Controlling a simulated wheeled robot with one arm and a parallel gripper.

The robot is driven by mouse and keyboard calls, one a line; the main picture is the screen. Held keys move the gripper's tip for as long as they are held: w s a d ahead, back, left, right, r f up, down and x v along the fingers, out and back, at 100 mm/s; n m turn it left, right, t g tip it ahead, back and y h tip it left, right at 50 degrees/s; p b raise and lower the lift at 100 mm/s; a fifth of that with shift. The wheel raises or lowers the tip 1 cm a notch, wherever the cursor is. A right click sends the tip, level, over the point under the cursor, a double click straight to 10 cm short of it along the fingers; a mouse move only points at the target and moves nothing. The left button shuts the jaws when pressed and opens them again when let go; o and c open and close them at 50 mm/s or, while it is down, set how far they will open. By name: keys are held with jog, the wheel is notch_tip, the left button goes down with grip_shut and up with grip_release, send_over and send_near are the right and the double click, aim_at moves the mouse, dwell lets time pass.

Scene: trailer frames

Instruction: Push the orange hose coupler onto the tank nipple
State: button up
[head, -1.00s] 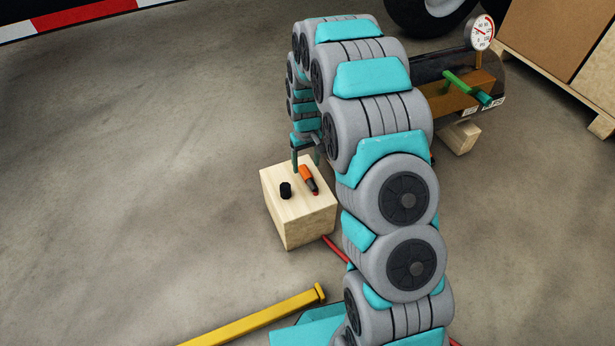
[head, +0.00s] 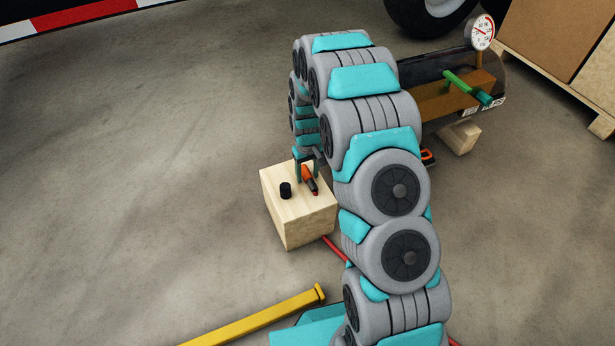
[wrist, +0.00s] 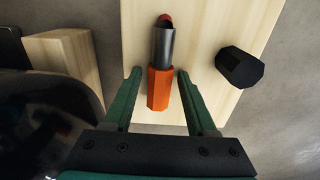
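The orange hose coupler (head: 309,180) lies on top of a wooden block (head: 300,227). In the wrist view the coupler (wrist: 159,88) has an orange sleeve, a grey metal part and a red end pointing away from me. My gripper (wrist: 159,72) is open, with one green finger on each side of the orange sleeve and a gap visible on both sides. In the head view my gripper (head: 305,168) is at the coupler, pointing down. The dark tank (head: 424,68) lies at the right, partly behind my arm. I cannot make out its nipple.
A black cap (head: 285,190) stands on the block beside the coupler. The tank carries a gauge (head: 480,32) and a green-handled valve (head: 462,84). A red hose (head: 335,249) runs from the block. A yellow bar (head: 260,315) lies in front. The floor at left is clear.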

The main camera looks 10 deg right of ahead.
grip_shut()
jog(key=shift+r, duration=0.15)
dwell(0.4)
jog(key=shift+r, duration=0.55)
jog(key=shift+s+d+r, duration=0.15)
jog(key=shift+s+r, duration=0.05)
jog(key=shift+r, duration=0.45)
jog(key=shift+s+d+r, duration=0.1)
jog(key=shift+s+r, duration=0.05)
jog(key=shift+r, duration=0.45)
jog(key=s+d, duration=0.3)
jog(key=s, duration=0.3)
jog(key=s+d+r, duration=0.1)
jog(key=s+d, duration=0.3)
jog(key=s, duration=0.3)
jog(key=shift+d+p, duration=0.25)
jog(key=shift+p, duration=0.05)
jog(key=shift+r, duration=0.1)
notch_tip(320, 180, up, 13)
jog(key=m, duration=0.2)
send_over(310, 175)
jog(key=s, duration=0.2)
jog(key=shift+w+a, duration=0.25)
jog(key=shift+a, duration=0.05)
